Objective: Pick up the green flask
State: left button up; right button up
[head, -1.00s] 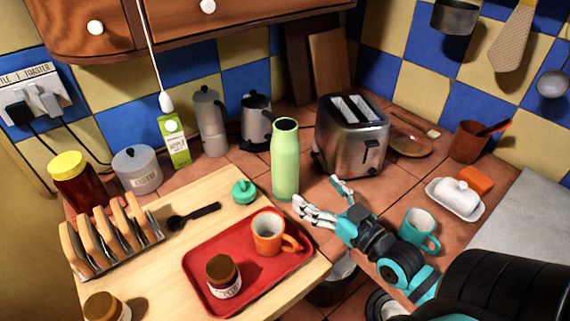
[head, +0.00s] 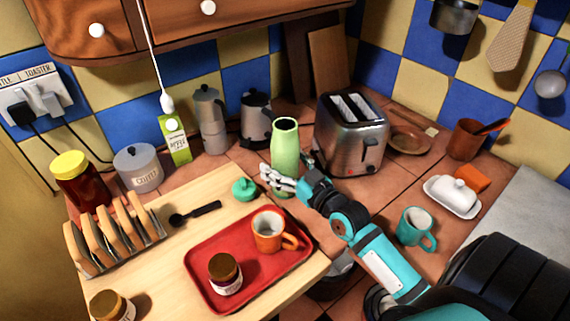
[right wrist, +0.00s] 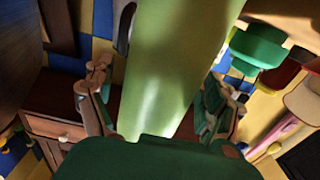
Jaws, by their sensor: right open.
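The green flask (head: 285,146) stands upright and open-topped on the tiled counter, left of the toaster. My right gripper (head: 279,182) is at its lower part, with a finger across the front of it. In the right wrist view the flask (right wrist: 175,65) fills the middle, between the two open fingers of my right gripper (right wrist: 160,110). I cannot tell whether either finger touches it. A teal-green lid (head: 244,190) lies on the wooden board to the left of the flask, and a green lid-like thing (right wrist: 258,47) shows in the wrist view. My left gripper is not in view.
The toaster (head: 351,135) stands close right of the flask. A red tray (head: 205,297) with an orange mug (head: 268,231) and a jar (head: 225,273) is in front. A teal mug (head: 416,227) stands right of my arm. A metal pot (head: 256,120) and a juice carton (head: 175,140) are behind.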

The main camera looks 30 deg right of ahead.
jog(key=shift+c, duration=0.2)
jog(key=shift+r, duration=0.1)
jog(key=c, duration=1.6)
jog(key=shift+r, duration=0.2)
jog(key=shift+c, duration=0.2)
